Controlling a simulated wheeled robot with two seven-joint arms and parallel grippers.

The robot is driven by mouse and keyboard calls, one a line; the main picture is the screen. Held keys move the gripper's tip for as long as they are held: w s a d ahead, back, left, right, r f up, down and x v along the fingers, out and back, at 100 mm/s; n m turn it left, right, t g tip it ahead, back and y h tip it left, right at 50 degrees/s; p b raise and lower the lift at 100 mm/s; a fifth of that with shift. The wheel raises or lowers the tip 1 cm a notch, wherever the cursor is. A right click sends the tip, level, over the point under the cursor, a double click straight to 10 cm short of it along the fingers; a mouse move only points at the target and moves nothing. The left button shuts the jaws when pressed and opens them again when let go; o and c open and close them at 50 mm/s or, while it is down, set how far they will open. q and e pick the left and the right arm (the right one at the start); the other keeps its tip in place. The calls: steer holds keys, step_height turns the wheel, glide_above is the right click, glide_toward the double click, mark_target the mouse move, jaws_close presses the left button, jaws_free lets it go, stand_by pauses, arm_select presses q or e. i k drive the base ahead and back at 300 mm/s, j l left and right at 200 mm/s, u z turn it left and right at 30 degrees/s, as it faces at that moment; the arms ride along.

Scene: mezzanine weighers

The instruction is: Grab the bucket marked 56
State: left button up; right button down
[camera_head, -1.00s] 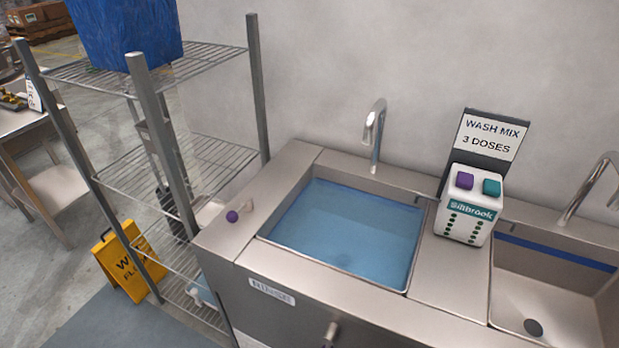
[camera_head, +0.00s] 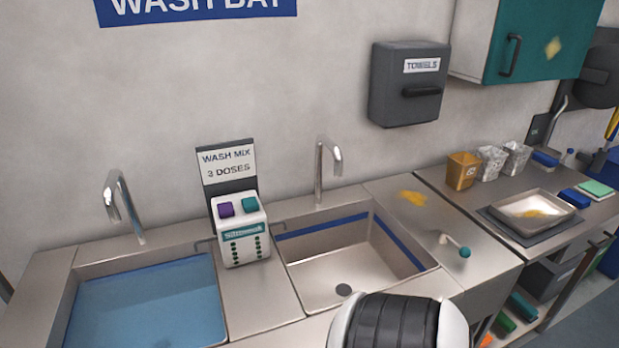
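A small tan-orange bucket (camera_head: 463,171) stands on the steel counter at the right, near the wall. No other bucket with a readable number shows. Neither of my grippers is in view. A black ribbed and white part at the bottom middle looks like part of my own arm.
Two clear bags (camera_head: 503,160) stand right of the bucket. A metal tray (camera_head: 531,205) with yellow residue lies in front. The left basin (camera_head: 145,305) holds blue liquid; the right basin (camera_head: 345,262) is empty. A soap dispenser (camera_head: 239,228) stands between them.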

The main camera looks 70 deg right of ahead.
mark_target(518, 153)
steer(key=k+z, duration=0.15)
steer(key=z, duration=1.2)
steer(key=k+l+z, duration=0.2)
steer(key=l+z, duration=0.15)
steer(key=k+l+z, duration=0.1)
steer(key=l+z, duration=0.25)
steer(key=l, duration=0.25)
steer(key=l+z, duration=0.4)
steer(key=l, duration=0.65)
steer(key=k+l, duration=0.15)
steer(key=l, duration=0.5)
steer(key=i+l+u, duration=0.15)
steer(key=u, duration=0.2)
steer(key=i+l+u, duration=0.15)
steer(key=u, duration=0.25)
steer(key=i+l+u, duration=0.1)
steer(key=l+u, duration=0.25)
steer(key=j, duration=0.1)
